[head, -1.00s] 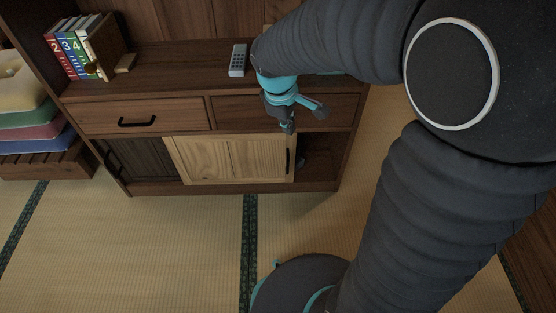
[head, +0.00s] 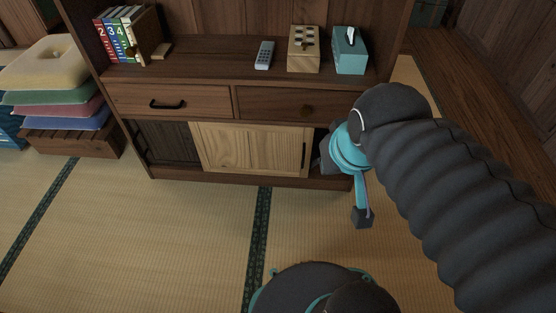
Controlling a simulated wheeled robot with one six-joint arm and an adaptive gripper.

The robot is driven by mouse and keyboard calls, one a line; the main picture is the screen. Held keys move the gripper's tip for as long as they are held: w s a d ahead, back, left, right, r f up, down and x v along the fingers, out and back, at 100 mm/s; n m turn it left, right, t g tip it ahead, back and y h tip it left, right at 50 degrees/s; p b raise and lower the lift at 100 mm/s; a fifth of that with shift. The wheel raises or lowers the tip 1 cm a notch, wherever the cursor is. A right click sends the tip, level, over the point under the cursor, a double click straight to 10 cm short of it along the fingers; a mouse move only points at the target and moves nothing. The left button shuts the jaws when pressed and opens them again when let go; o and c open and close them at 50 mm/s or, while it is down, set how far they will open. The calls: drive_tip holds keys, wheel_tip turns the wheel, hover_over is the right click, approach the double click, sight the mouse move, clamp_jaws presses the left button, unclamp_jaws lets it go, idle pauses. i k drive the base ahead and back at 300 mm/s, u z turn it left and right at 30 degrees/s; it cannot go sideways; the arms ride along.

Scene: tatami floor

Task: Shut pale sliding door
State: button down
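The pale sliding door (head: 252,149) stands in the lower part of the dark wooden cabinet, near its middle. Its dark upright handle (head: 304,155) is by its right edge. A narrow dark gap shows between that edge and the cabinet's right side. The dark sliding door (head: 165,144) is to its left. My gripper (head: 361,215) is right of the pale door, in front of the cabinet's right end and apart from the handle. One finger hangs downward; the rest of the gripper is turned away or hidden by my arm, so its opening is unclear.
On the cabinet top (head: 215,57) stand books (head: 121,36), a remote (head: 264,55), a checkered wooden box (head: 304,50) and a teal tissue box (head: 350,52). Stacked cushions (head: 60,85) are at the left. The tatami (head: 170,235) in front is clear.

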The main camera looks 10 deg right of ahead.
sight(237, 148)
drive_tip(key=u, duration=0.85)
drive_tip(key=k, duration=1.1)
drive_tip(key=u, duration=0.95)
drive_tip(key=i, duration=0.6)
drive_tip(key=z, duration=0.85)
drive_tip(key=i, duration=1.1)
drive_tip(key=z, duration=0.85)
